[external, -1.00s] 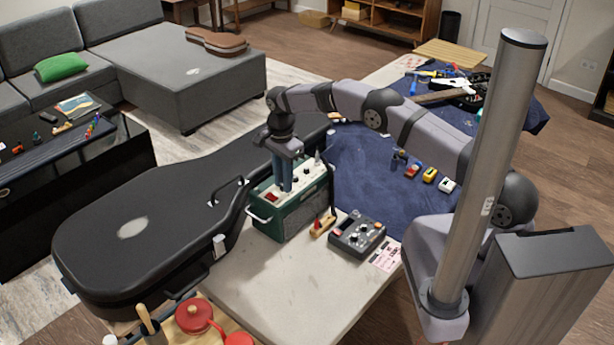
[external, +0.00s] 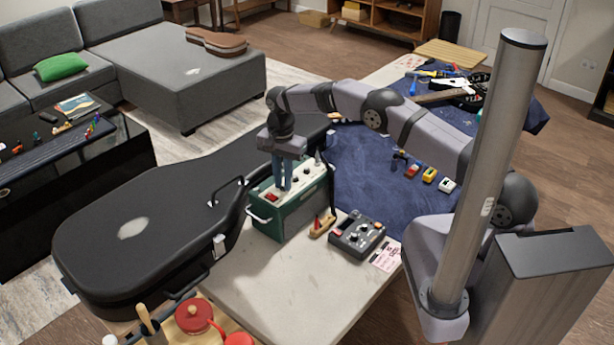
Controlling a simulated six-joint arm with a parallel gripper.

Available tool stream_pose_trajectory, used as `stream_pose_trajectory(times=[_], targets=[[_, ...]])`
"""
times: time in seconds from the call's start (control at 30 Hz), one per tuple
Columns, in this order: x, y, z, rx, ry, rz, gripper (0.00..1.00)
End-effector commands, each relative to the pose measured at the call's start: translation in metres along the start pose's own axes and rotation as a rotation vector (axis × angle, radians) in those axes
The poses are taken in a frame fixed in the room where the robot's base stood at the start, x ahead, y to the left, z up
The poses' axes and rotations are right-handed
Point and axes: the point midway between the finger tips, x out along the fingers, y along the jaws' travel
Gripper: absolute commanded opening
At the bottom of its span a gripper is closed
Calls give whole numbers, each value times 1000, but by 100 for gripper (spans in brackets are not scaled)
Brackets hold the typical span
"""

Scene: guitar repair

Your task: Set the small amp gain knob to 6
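The small amp (external: 291,205) is a green box with a pale top panel, standing on the light worktable. Its panel carries several small dark knobs and a red part (external: 271,198) at the left end. My gripper (external: 281,187) points straight down over the left-middle of the panel, with its fingertips at or just above it. The fingers look close together. The gain knob cannot be picked out; the fingers may hide it. Whether they hold a knob is too small to tell.
A dark pedal box with knobs (external: 357,235) and a small wooden item with a red part (external: 321,226) stand right of the amp. A black guitar case (external: 150,225) lies to the left. The worktable's front (external: 290,300) is clear.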

Motion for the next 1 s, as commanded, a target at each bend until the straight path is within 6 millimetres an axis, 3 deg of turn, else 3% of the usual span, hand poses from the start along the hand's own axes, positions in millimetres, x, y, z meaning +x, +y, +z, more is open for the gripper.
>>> stream_pose_trajectory(times=[0.23, 0.6, 0.93, 0.97, 1.0], targets=[[0, 0, 0, 81, 0, 0, 2], [0, 0, 0, 471, 0, 0, 2], [0, 0, 0, 524, 0, 0, 2], [0, 0, 0, 524, 0, 0, 19], [0, 0, 0, 524, 0, 0, 21]])
